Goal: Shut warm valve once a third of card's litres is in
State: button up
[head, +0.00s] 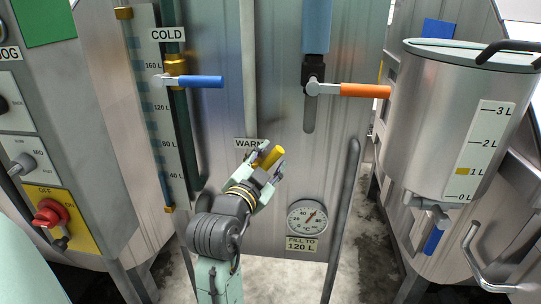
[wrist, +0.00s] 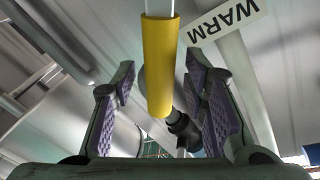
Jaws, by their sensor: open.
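The WARM label (head: 250,143) is on the tank front, with the yellow warm valve handle (head: 270,157) just below it, slanting up to the right. My gripper (head: 266,168) is at this handle. In the wrist view the yellow handle (wrist: 160,65) lies between the two open purple-padded fingers (wrist: 163,95), with gaps at both sides. The card (head: 301,244) reads "FILL TO 120 L".
The blue COLD lever (head: 205,82) and an orange lever (head: 365,91) both lie horizontal above my gripper. A round dial (head: 307,217) sits above the card. A steel vessel (head: 450,120) stands right; a red knob (head: 48,212) is on the left panel.

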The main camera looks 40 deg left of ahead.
jog(key=shift+w, duration=0.25)
jog(key=shift+c, duration=0.5)
grip_shut()
dwell(0.4)
